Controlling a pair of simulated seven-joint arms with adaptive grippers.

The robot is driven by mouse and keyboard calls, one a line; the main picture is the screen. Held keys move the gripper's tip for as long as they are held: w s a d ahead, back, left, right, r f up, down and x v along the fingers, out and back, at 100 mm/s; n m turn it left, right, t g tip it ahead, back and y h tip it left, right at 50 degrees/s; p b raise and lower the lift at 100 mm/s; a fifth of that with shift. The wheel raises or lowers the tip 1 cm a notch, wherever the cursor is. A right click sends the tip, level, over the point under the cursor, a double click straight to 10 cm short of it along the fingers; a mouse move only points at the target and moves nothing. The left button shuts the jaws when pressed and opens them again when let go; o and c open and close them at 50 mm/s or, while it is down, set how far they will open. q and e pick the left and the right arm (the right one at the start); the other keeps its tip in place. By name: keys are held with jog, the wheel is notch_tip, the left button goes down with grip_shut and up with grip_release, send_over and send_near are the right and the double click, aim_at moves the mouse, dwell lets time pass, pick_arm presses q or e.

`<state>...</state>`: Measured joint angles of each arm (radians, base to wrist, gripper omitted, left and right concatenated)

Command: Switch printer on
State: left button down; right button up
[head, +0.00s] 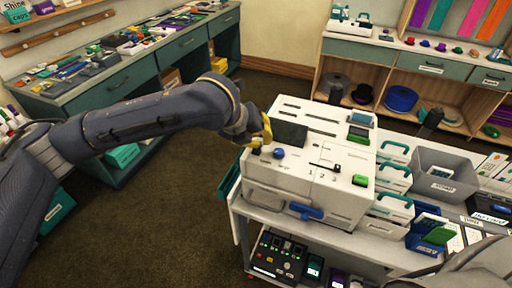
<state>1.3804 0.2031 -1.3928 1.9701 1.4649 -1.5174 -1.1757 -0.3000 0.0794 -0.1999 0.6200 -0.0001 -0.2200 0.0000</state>
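The printer (322,140) is a white boxy machine on a cart, with slots, a dark panel (289,134) and small controls on top. A blue knob (278,153), a black slider (325,167) near the marks 1 and 2, and a green button (360,180) sit toward its front. A blue handle (305,211) is on its front face. My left gripper (262,138), with yellow fingers, is over the printer's left edge, beside the dark panel and close to a small pale knob (266,149). I cannot tell if it touches anything or how far its fingers are apart. My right gripper is out of view.
White boxes with teal handles (393,178) and a grey bin (445,175) stand right of the printer. A black box with lit buttons (280,256) is on the shelf below. Cluttered counters line the back; the carpet (180,210) at left is clear.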

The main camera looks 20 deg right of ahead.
pick_arm(q)
jog(key=shift+f, duration=0.5)
dwell(0.8)
jog(key=shift+r, duration=0.5)
jog(key=shift+r, duration=2.95)
